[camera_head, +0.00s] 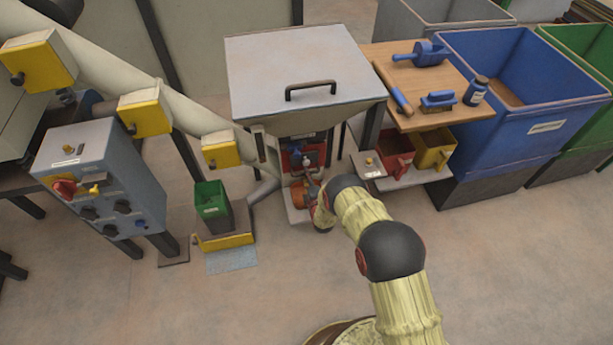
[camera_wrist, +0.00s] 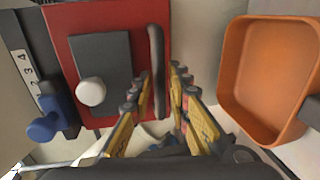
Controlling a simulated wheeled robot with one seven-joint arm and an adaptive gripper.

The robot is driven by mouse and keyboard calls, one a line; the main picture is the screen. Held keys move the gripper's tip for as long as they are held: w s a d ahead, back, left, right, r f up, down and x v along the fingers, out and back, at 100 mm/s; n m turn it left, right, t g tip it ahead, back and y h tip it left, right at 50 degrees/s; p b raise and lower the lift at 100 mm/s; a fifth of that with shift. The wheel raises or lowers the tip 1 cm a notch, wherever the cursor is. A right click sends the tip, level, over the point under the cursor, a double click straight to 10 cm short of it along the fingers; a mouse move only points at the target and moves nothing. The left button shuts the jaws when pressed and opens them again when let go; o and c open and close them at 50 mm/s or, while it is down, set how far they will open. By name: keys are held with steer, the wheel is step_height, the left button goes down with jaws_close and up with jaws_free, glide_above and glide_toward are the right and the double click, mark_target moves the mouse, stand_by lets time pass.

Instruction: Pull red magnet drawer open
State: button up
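The red magnet drawer (camera_wrist: 75,25) fills the upper left of the wrist view, with a dark plate, a white knob (camera_wrist: 91,92) and a dark upright bar handle (camera_wrist: 157,50) on its front. It looks shut, though its depth is hard to judge. In the head view the red drawer front (camera_head: 294,158) shows small below the grey hopper. My gripper (camera_wrist: 162,72) is open, with one finger on each side of the handle's lower part. I cannot tell whether either finger touches the handle.
An orange tray (camera_wrist: 267,75) lies close on the right of my gripper in the wrist view. A blue knob (camera_wrist: 45,125) and a numbered scale (camera_wrist: 27,70) are at the left. The hopper (camera_head: 300,75) overhangs the drawer. The floor in front is mostly clear.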

steer(key=shift+w+a+f, duration=0.15)
steer(key=shift+w+a, duration=0.05)
steer(key=shift+w, duration=0.45)
steer(key=c, duration=0.3)
jaws_close()
